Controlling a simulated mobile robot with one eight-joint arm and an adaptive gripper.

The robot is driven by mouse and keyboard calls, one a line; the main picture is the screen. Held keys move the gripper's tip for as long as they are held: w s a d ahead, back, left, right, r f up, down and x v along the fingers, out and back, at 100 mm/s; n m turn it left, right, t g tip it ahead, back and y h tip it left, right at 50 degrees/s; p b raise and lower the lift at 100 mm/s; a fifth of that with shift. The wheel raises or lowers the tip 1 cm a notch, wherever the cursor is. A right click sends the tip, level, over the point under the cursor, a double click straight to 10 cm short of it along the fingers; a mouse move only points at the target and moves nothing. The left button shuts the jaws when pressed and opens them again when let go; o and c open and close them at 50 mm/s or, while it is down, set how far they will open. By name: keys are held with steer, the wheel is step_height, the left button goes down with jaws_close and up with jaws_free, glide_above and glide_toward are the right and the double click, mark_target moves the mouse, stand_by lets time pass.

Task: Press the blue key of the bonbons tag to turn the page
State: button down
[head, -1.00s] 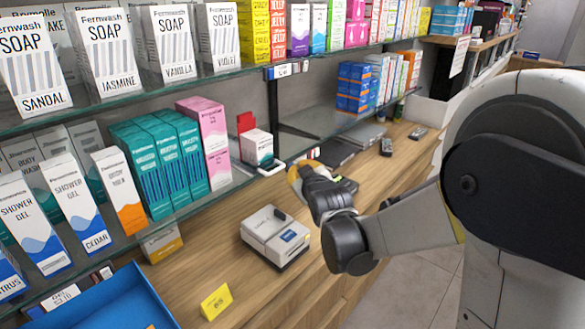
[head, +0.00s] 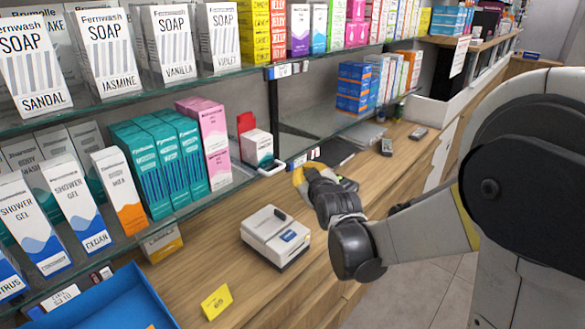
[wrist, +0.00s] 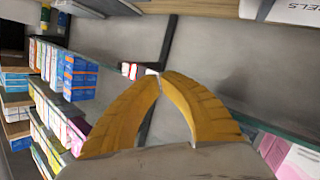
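No tag is readable as the bonbons one, and I cannot make out a blue key. A small tag (head: 301,159) sits on the lower shelf's edge, just past my gripper (head: 298,174) in the head view. Small pale and dark shapes, likely this tag (wrist: 132,70), show just left of my fingertips in the wrist view. My gripper's yellow fingers (wrist: 157,75) meet at their tips, shut and empty. Whether they touch the tag cannot be told. Another tag (head: 281,70) is on the upper shelf edge, below the yellow and red boxes.
A white and red box (head: 257,147) stands on the lower shelf, left of my gripper. A white device (head: 276,238) and a yellow card (head: 216,302) are on the wooden counter. A blue tray (head: 115,300) is at the lower left. Blue boxes (head: 354,88) stand further back.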

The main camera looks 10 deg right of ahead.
steer(key=s+d, duration=0.1)
steer(key=s, duration=0.1)
steer(key=s+d, duration=0.2)
stand_by(0.3)
stand_by(0.4)
steer(key=s+a+f+m+g, duration=0.1)
steer(key=s+g, duration=0.3)
steer(key=s, duration=1)
steer(key=s+a+f+m+g, duration=0.1)
steer(key=s+m+g, duration=0.3)
steer(key=s, duration=1.1)
steer(key=shift+a+f, duration=0.25)
steer(key=shift+f, duration=0.55)
steer(key=shift+w, duration=0.1)
